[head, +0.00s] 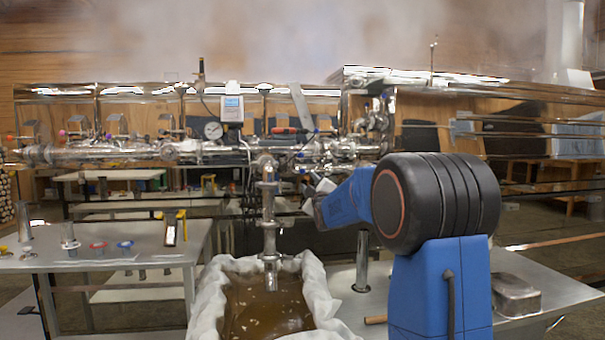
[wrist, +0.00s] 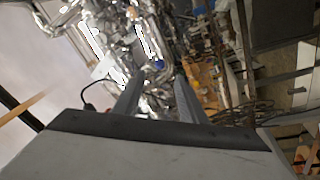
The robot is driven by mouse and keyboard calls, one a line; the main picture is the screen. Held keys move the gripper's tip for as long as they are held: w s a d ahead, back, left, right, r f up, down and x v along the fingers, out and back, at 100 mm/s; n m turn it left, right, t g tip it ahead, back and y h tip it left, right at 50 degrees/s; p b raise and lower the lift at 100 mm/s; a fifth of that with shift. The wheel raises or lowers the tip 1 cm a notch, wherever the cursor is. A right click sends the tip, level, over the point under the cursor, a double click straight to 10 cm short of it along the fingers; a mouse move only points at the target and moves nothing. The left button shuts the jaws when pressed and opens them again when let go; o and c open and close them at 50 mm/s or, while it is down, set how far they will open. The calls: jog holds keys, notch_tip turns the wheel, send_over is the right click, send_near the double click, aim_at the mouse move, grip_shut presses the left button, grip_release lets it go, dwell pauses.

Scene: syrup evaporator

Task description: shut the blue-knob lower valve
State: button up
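A small blue knob (wrist: 160,62) shows in the wrist view among shiny steel pipework, just beyond and between my fingertips. My gripper (wrist: 159,76) is open, with its two grey fingers apart and nothing seen between them. The fingers appear short of the knob, but the exact gap is hard to tell. In the head view my blue arm reaches toward the steel pipes (head: 318,148) right of centre, and my gripper is small and partly hidden there. I cannot make out the blue-knob valve clearly in that view.
A vertical outlet pipe (head: 269,210) hangs over a cloth-lined tub (head: 206,305) of brown liquid, left of my arm. A metal pan (head: 516,296) sits on the right-hand table. A table (head: 100,262) with small items stands left. Steam drifts above the evaporator.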

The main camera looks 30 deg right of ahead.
aim_at(303, 173)
jog(key=x, duration=1.2)
jog(key=shift+w, duration=0.15)
grip_shut()
